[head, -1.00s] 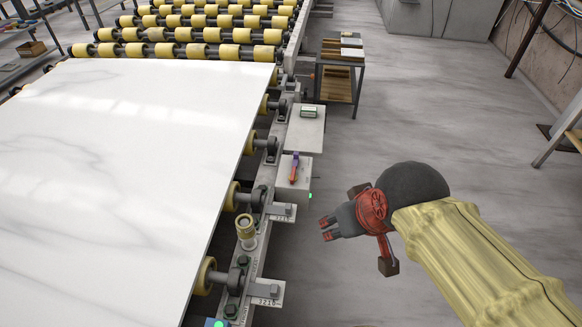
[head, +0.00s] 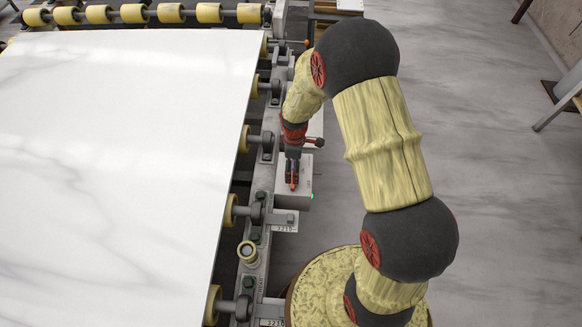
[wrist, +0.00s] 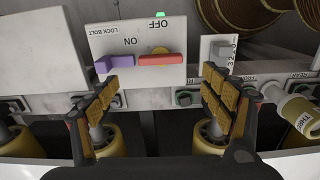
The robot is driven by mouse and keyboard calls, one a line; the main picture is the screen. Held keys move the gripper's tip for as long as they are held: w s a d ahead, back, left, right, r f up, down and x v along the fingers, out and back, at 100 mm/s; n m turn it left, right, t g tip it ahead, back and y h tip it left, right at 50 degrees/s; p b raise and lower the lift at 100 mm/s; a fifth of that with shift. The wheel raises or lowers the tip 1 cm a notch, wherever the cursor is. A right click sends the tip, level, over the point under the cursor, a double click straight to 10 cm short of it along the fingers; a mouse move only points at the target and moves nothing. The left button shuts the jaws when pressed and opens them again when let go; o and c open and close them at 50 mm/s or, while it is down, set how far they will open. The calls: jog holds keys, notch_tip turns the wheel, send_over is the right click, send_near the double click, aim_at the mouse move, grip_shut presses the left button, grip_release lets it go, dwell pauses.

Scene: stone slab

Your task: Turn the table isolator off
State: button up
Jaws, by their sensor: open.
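The isolator is a light grey box (head: 303,197) on the table's side rail, with a small green light. In the wrist view its face (wrist: 115,45) carries upside-down OFF, ON and LOCK BOLT labels. A red handle (wrist: 162,59) lies sideways across it, below the green light and OFF label. A purple piece (wrist: 113,65) sits to its left, partly behind a finger. My gripper (head: 292,181) is over the box in the head view. In the wrist view its open fingers (wrist: 160,80) are on either side of the handle, with nothing held. Contact cannot be told.
A white marble slab (head: 120,150) lies on the roller table at left. Yellow rollers (head: 230,210) and brackets line the rail beside the box. A yellow-capped post (head: 247,251) stands nearer me. Open floor (head: 490,200) lies to the right.

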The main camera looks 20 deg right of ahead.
notch_tip(320, 180, down, 9)
jog(key=shift+r+b, duration=0.1)
jog(key=shift+b, duration=0.65)
jog(key=shift+c, duration=1)
jog(key=c, duration=1)
jog(key=shift+o, duration=0.2)
